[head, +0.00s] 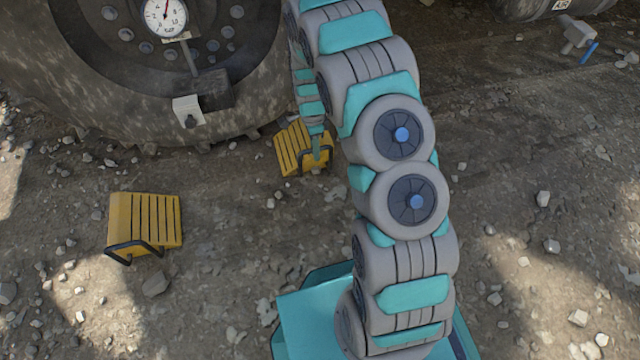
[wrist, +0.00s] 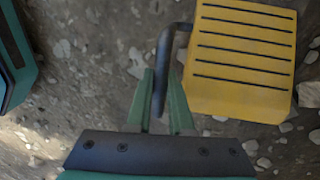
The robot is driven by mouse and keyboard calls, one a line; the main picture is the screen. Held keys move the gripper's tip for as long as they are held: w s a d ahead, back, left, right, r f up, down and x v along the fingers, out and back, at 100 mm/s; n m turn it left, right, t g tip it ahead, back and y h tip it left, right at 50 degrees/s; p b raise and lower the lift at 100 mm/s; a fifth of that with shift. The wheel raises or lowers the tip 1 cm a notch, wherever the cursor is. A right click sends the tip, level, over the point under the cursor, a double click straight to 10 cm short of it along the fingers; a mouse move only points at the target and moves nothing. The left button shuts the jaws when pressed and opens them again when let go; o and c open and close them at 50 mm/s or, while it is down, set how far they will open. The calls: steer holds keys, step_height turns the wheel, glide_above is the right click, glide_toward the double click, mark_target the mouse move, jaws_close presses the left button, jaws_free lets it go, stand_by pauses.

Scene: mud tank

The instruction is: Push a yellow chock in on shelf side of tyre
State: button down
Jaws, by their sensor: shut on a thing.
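The big muddy tyre (head: 90,75) stands at the upper left of the head view. One ribbed yellow chock (head: 290,150) lies on the ground by the lower right edge of the tyre; whether it touches the rubber I cannot tell. My gripper (head: 317,150) is at this chock's right side. In the wrist view the green fingers (wrist: 162,98) are shut on the chock's black bar handle (wrist: 162,75), with the yellow ribbed face (wrist: 240,60) to the right. A second yellow chock (head: 145,220) with a black handle lies apart at the lower left. No shelf shows.
A gauge (head: 165,15) on a bracket and a white block (head: 188,111) are in front of the tyre. A tank marked AIR (head: 545,6), a grey fitting and a blue stick (head: 589,53) are at the upper right. Small stones scatter over the dirt; open ground lies to the right.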

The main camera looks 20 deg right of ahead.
steer(key=shift+w+b, duration=0.35)
steer(key=shift+w, duration=5.75)
steer(key=shift+a, duration=0.2)
steer(key=shift+a, duration=0.85)
steer(key=shift+c, duration=1.6)
jaws_free()
